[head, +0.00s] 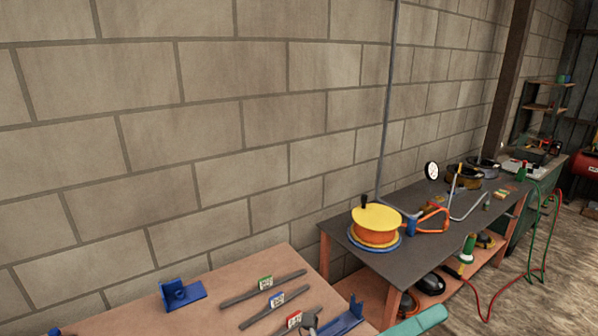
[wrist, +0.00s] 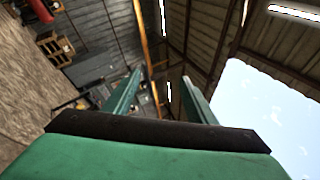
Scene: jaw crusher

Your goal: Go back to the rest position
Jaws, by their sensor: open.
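My gripper (wrist: 161,78) shows in the wrist view with its two green fingers apart and nothing between them. It points up and away from the benches, toward the shed roof and the far wall. In the head view my gripper cannot be made out; a teal rounded part at the bottom edge, right of the wooden table, looks like part of my arm.
A wooden table (head: 232,276) at the bottom holds a blue bracket (head: 182,294) and several dark bars with coloured tags. A dark bench (head: 412,248) beyond carries a yellow-orange reel (head: 376,225) and tools. A block wall (head: 200,130) stands behind. Hoses hang at the right.

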